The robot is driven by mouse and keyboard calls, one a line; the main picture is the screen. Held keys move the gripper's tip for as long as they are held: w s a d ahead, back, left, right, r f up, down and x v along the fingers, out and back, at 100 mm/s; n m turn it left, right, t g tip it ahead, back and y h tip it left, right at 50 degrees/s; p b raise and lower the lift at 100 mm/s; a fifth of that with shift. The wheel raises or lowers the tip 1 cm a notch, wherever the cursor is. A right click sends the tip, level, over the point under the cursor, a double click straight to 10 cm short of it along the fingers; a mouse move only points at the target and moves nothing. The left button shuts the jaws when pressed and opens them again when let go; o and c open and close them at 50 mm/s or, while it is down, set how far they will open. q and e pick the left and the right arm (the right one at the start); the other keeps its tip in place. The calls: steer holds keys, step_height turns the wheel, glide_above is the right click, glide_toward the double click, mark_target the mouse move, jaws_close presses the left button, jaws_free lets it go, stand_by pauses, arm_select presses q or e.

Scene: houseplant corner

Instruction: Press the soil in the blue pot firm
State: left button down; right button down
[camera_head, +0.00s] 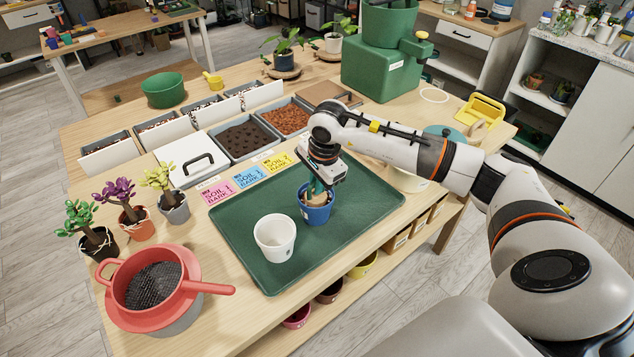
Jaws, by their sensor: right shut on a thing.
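The blue pot (317,214) stands upright on the green tray (245,252). My right gripper (317,178) points down right over the pot and is shut on a tool with a teal part (316,187). The tool's lower end reaches into the pot's mouth. Something tan shows at the pot's rim, and I cannot tell if it is part of the tool. The soil inside is hidden by the gripper and tool, so its surface cannot be seen. My left gripper is not in view.
A white pot (274,238) stands close left of the blue pot. Colored soil cards (247,178) lie behind the tray, with bins of soil (243,139) beyond. A red sieve (152,287) sits at front left near small plants (128,211). The tray's front right is bare.

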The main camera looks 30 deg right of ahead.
stand_by(0.3)
step_height(320, 180, up, 2)
steer(key=shift+w+p, duration=0.1)
steer(key=shift+p, duration=0.55)
steer(key=shift+r+p, duration=1.6)
steer(key=shift+r, duration=1.45)
steer(key=shift+f, duration=0.1)
